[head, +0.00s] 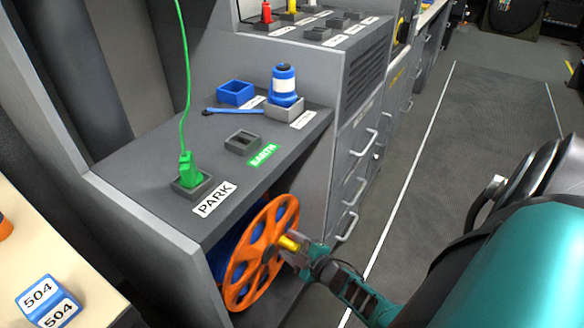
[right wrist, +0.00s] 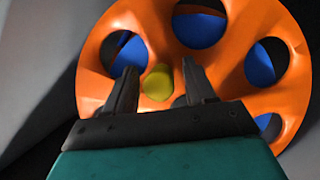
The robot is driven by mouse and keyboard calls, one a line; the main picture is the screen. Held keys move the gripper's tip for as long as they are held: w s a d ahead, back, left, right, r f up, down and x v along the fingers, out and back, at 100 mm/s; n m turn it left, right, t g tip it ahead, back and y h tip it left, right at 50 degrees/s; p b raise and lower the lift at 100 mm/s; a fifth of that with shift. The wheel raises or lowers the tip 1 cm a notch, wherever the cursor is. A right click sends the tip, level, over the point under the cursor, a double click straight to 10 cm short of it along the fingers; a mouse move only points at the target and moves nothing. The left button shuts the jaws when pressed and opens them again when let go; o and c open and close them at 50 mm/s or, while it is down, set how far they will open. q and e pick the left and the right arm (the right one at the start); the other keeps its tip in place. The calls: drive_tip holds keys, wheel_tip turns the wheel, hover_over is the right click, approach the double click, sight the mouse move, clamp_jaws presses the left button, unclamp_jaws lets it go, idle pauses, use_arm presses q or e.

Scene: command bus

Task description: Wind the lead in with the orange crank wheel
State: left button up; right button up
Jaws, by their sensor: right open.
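The orange crank wheel (head: 262,252) stands upright in the open bay under the grey counter, in front of a blue drum (head: 226,245). A yellow handle knob (head: 289,243) sticks out from the wheel. My right gripper (head: 288,250) is at the knob. In the right wrist view the orange wheel (right wrist: 238,75) fills the frame, and the yellow knob (right wrist: 157,83) lies between the two open fingers of my right gripper (right wrist: 160,88). The green lead (head: 184,80) hangs from above to a green plug (head: 189,169) in the PARK socket (head: 192,187). My left gripper is out of view.
An empty EARTH socket (head: 243,142), a blue open box (head: 235,92), a blue-and-white bottle (head: 285,84) and a blue tool (head: 233,111) are on the counter. Drawers with handles (head: 347,225) stand right of the bay. A blue 504 block (head: 48,302) sits on a pale table. The aisle floor (head: 450,160) is clear.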

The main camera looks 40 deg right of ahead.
drive_tip(key=shift+c, duration=0.2)
drive_tip(key=c, duration=0.9)
clamp_jaws()
